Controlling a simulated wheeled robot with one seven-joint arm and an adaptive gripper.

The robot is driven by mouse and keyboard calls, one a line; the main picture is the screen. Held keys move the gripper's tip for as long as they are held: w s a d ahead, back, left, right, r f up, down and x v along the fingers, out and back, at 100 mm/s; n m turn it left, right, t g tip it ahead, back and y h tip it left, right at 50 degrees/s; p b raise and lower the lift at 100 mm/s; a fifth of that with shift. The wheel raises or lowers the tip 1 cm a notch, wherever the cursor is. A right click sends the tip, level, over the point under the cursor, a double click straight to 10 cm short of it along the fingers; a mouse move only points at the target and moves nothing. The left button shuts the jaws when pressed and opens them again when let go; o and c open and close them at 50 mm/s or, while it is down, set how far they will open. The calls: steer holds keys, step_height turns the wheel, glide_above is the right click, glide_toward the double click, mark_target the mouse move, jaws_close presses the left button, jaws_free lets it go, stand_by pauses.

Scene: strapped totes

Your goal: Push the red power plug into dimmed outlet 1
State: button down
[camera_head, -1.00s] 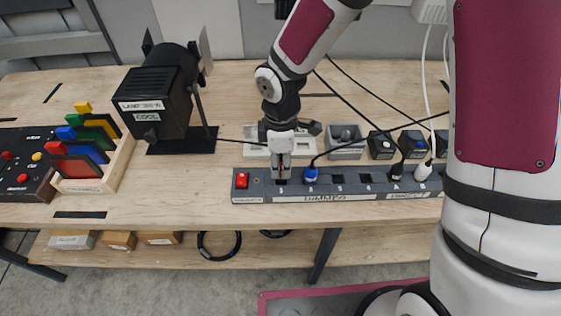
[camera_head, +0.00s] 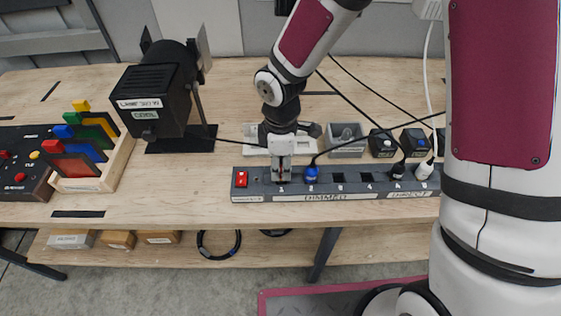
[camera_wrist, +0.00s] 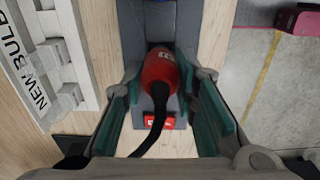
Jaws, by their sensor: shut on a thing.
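The red power plug (camera_wrist: 160,72) is between the finger pads of my gripper (camera_wrist: 162,88) in the wrist view, with its black cable trailing back beneath the wrist. My gripper (camera_head: 282,174) is shut on it and points down at the left outlet of the dimmed group on the grey power strip (camera_head: 350,197). The plug's front end meets the strip's top in the wrist view. The outlet under it is hidden, so I cannot tell how deep the plug sits. A blue plug (camera_head: 311,173) stands in the outlet just to the right.
A red switch (camera_head: 241,179) is at the strip's left end. Black (camera_head: 397,171) and white (camera_head: 424,170) plugs stand in the right part. A black lamp (camera_head: 157,95) and a rack of coloured filters (camera_head: 90,150) stand at left. Loose cables cross behind the strip.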

steer(key=shift+f+b, duration=0.45)
steer(key=shift+f, duration=0.55)
steer(key=c, duration=1.2)
jaws_free()
